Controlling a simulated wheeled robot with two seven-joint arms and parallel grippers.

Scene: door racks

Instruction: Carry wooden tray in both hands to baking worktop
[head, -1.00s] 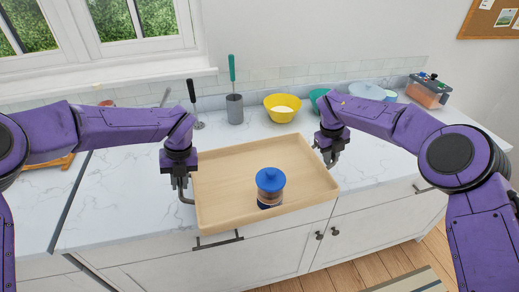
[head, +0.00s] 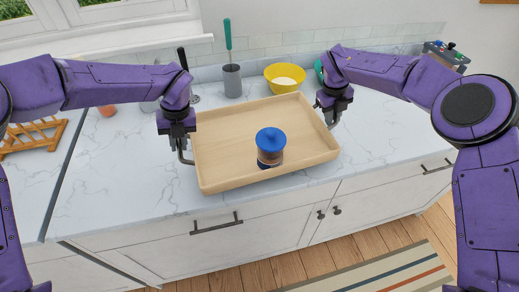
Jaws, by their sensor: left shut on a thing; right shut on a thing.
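The wooden tray (head: 225,158) is in the middle of the head view, over the front part of the white marble worktop (head: 120,185). A jar with a blue lid (head: 270,142) stands upright in the tray, right of its middle. My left gripper (head: 184,157) is shut on the tray's left side, at a handle. My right gripper (head: 332,118) is shut on the tray's right side; its fingertips are partly hidden. I cannot tell whether the tray touches the worktop.
A yellow bowl (head: 285,78) and a grey utensil holder (head: 232,82) stand behind the tray by the wall. A wooden rack (head: 32,137) is at the far left. A striped rug (head: 400,275) lies on the floor. The worktop left of the tray is clear.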

